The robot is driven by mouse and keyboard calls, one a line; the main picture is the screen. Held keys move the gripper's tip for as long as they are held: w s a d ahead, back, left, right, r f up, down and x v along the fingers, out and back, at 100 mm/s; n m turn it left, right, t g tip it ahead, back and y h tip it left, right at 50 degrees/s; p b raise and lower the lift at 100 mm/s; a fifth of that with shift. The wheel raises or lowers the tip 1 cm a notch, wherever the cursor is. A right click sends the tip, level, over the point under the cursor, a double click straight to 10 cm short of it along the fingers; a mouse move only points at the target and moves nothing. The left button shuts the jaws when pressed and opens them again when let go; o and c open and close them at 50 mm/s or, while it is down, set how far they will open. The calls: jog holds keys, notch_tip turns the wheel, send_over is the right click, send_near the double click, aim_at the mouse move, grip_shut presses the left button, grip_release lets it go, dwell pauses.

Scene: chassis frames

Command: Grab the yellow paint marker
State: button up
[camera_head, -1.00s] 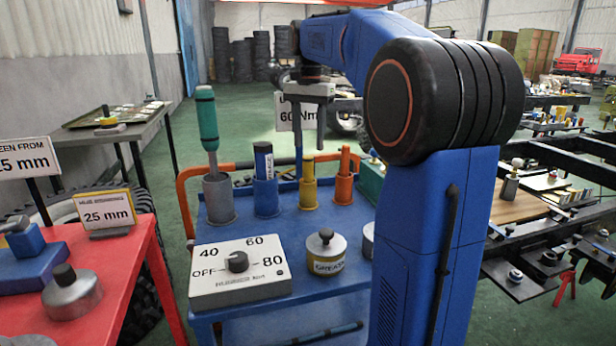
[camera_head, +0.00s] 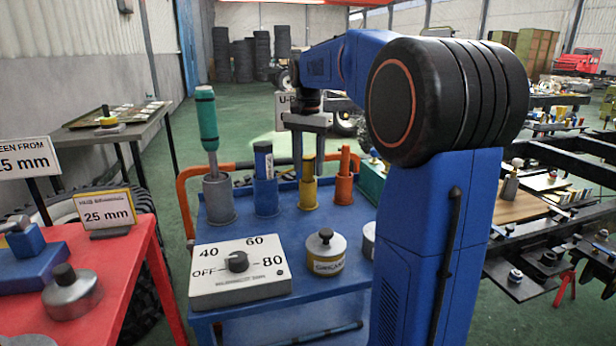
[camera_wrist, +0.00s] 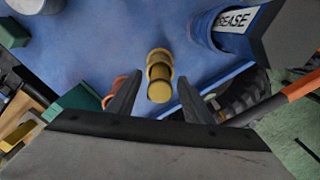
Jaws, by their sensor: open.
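The yellow paint marker (camera_head: 309,166) stands upright in a yellow holder (camera_head: 309,194) on the blue cart, between a blue labelled tube and an orange marker. My gripper (camera_head: 308,160) is open and points down above the cart, its fingers at either side of the marker's top in the head view. In the wrist view the yellow marker (camera_wrist: 159,72) shows end-on between the open fingertips (camera_wrist: 160,82), with a gap on both sides. The fingers hold nothing. How far the tips reach down past the marker's top is hard to tell.
The blue labelled tube (camera_head: 264,165) and the orange marker (camera_head: 345,163) stand close on either side. A green-handled tool (camera_head: 207,120) stands in a grey cup. A dial box (camera_head: 240,275) and a round tin (camera_head: 326,253) sit in front. An orange rail (camera_head: 185,215) edges the cart.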

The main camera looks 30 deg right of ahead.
jog(key=c, duration=1.2)
jog(key=shift+o, duration=0.2)
